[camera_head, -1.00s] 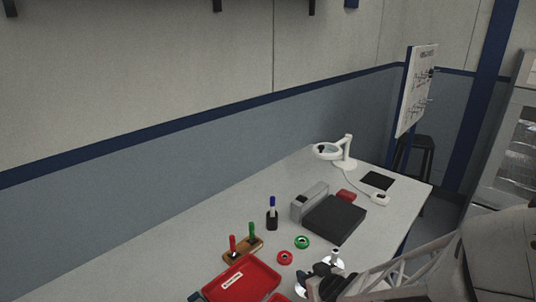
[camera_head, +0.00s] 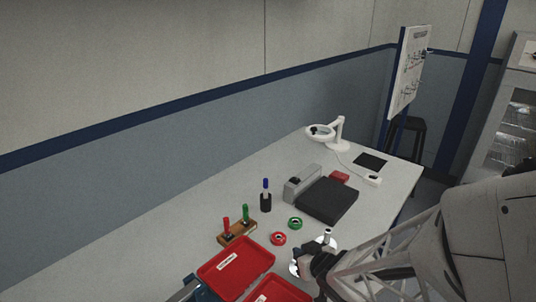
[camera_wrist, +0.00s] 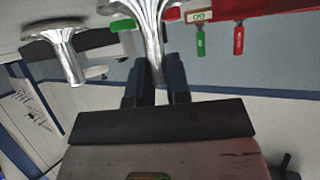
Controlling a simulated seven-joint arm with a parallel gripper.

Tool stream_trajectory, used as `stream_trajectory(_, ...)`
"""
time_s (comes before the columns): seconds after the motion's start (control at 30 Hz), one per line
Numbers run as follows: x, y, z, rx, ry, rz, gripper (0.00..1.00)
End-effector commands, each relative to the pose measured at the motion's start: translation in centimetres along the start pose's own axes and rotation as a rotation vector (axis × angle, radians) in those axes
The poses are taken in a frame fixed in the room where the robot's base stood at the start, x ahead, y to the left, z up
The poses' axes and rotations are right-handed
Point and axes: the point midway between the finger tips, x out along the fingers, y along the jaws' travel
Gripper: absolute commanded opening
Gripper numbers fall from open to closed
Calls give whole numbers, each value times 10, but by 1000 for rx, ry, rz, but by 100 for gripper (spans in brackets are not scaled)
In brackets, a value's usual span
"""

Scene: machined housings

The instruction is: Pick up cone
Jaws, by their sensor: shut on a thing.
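A shiny metal cone (camera_wrist: 150,30) with a flared end stands between the two fingers of my gripper (camera_wrist: 156,88) in the wrist view. The fingers are shut on its narrow part. A second metal cone (camera_wrist: 66,55) stands to the left in that view, apart from the fingers. In the head view my gripper (camera_head: 303,262) is low over the table, and it partly hides the held cone (camera_head: 293,269). The other cone (camera_head: 327,238) stands just behind and to the right, narrow end up on its wide base.
Red trays (camera_head: 238,268) lie left of my gripper. A red ring (camera_head: 279,238) and a green ring (camera_head: 296,223) lie behind it. A wooden block (camera_head: 237,233) with red and green handles, a black box (camera_head: 327,199) and a lamp (camera_head: 338,135) stand farther back. The table's left-rear part is clear.

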Motion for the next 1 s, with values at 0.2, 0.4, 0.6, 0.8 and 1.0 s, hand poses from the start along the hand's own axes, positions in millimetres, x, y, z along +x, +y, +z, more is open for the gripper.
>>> stream_trajectory(0.2,0,0,0,0,0,0,0)
stream_trajectory(0.4,0,0,0,0,0,0,0)
stream_trajectory(0.6,-3,0,-5,0,0,0,0)
stream_trajectory(0.8,-9,0,-18,-1,1,-1,0)
stream_trajectory(1.0,-23,-2,-29,0,0,0,0)
